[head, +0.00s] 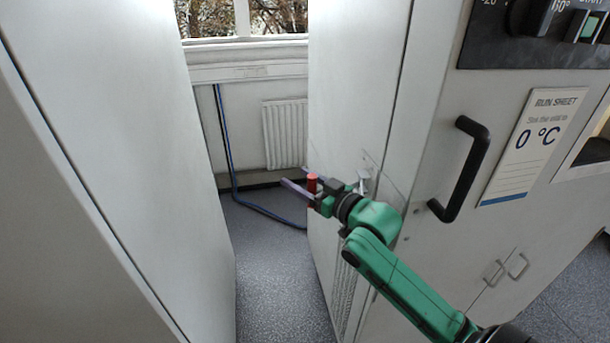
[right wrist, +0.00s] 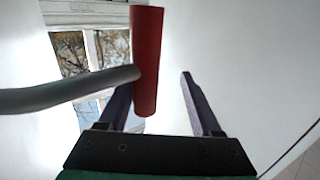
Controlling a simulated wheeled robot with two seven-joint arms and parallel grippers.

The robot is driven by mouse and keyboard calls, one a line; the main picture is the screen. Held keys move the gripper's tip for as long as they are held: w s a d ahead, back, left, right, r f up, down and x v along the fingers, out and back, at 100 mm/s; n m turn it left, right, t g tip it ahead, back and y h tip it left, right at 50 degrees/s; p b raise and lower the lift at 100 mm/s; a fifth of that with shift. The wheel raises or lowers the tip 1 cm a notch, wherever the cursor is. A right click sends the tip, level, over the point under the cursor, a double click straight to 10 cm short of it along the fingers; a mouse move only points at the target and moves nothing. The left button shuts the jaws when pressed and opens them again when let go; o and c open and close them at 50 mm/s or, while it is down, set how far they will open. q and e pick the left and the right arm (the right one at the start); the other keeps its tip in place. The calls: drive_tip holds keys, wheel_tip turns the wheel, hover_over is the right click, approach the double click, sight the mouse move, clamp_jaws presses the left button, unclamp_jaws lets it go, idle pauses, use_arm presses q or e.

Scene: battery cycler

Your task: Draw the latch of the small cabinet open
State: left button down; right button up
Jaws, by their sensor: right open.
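The latch's red cylindrical grip (head: 312,183) is at the side of the white cabinet (head: 352,90); a pale metal fitting (head: 363,181) shows just right of my gripper. My right gripper (head: 294,177) is open at the red grip. In the right wrist view the red grip (right wrist: 147,60) stands between the two purple fingers in the picture, closer to the left one. Its grey rod (right wrist: 70,90) comes in from the left and passes in front of the left finger. I cannot tell whether the fingers touch the grip. My left gripper is out of view.
A tall white cabinet wall (head: 110,110) fills the left, with a narrow floor gap (head: 275,255) between. The right cabinet front has a black handle (head: 465,170) and a "0 °C" sheet (head: 535,140). A blue cable (head: 228,140) and radiator (head: 286,133) are behind.

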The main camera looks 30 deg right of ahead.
drive_tip(key=shift+s+a+r, duration=0.1)
drive_tip(key=shift+r, duration=0.3)
idle(0.4)
drive_tip(key=p+v, duration=0.3)
drive_tip(key=v, duration=1.1)
drive_tip(key=shift+s+f+p, duration=0.15)
drive_tip(key=shift+s+p, duration=0.2)
drive_tip(key=shift+p, duration=0.05)
